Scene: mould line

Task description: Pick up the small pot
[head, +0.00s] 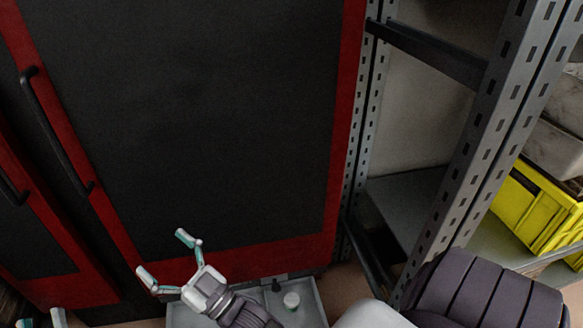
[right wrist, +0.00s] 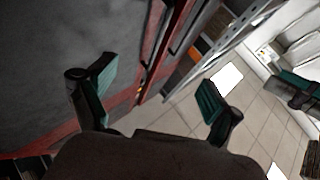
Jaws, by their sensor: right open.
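A small white round pot (head: 291,301) stands on a grey tray-like surface (head: 310,315) at the bottom of the head view. My right gripper (head: 167,258) is open and empty, to the left of the pot and apart from it. Its two spread fingers also show in the right wrist view (right wrist: 155,92), with nothing between them. My left gripper (head: 41,319) shows only its fingertips at the bottom left edge of the head view. The tips stand apart. Part of it also shows at the right of the right wrist view (right wrist: 298,92). The pot is not visible in the right wrist view.
A small dark object (head: 276,286) stands just behind the pot. A black cabinet with a red frame (head: 190,120) rises behind. A metal rack (head: 480,130) stands at the right, with a yellow crate (head: 537,212). Tiled floor (right wrist: 180,118) shows in the right wrist view.

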